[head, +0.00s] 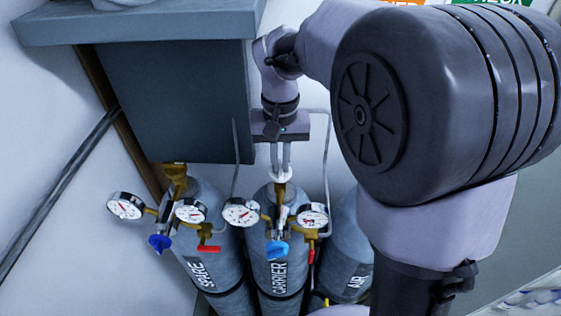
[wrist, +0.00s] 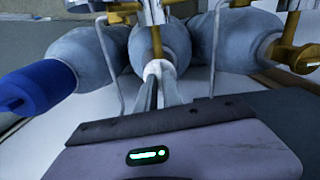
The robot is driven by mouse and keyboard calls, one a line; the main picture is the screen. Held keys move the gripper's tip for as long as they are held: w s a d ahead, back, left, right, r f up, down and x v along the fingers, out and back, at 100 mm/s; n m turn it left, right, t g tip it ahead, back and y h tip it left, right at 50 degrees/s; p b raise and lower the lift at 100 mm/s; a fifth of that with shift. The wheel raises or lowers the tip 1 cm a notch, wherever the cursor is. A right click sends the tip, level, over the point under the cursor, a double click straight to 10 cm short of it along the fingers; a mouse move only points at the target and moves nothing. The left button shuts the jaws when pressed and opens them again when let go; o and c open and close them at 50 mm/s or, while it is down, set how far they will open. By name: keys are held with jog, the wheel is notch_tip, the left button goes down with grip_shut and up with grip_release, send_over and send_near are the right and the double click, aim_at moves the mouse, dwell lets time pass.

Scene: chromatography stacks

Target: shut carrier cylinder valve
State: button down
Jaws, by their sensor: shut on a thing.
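The carrier cylinder (head: 264,255) is the grey middle one, labelled CARRIER. Its valve (head: 282,175) is at the top, with a pale round part at my fingertips. My gripper (head: 281,168) points down from above and is shut on this valve. In the wrist view my gripper (wrist: 157,78) has its two fingers close together on the pale valve part (wrist: 156,68), over the middle cylinder (wrist: 160,45). The fingers hide part of the valve, and its turn position cannot be told.
The spare cylinder (head: 205,262) stands left and the air cylinder (head: 349,245) right, both close by. Gauges (head: 240,212), a blue knob (head: 277,249) and a red lever (head: 311,254) sit in front. Thin grey pipes (head: 236,150) flank my gripper. A dark cabinet (head: 165,95) is at the left.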

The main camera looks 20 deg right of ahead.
aim_at(280, 166)
jog(key=shift+m, duration=0.7)
jog(key=c, duration=1.5)
grip_release()
notch_tip(280, 166, up, 17)
jog(key=p, duration=0.3)
jog(key=shift+r, duration=0.15)
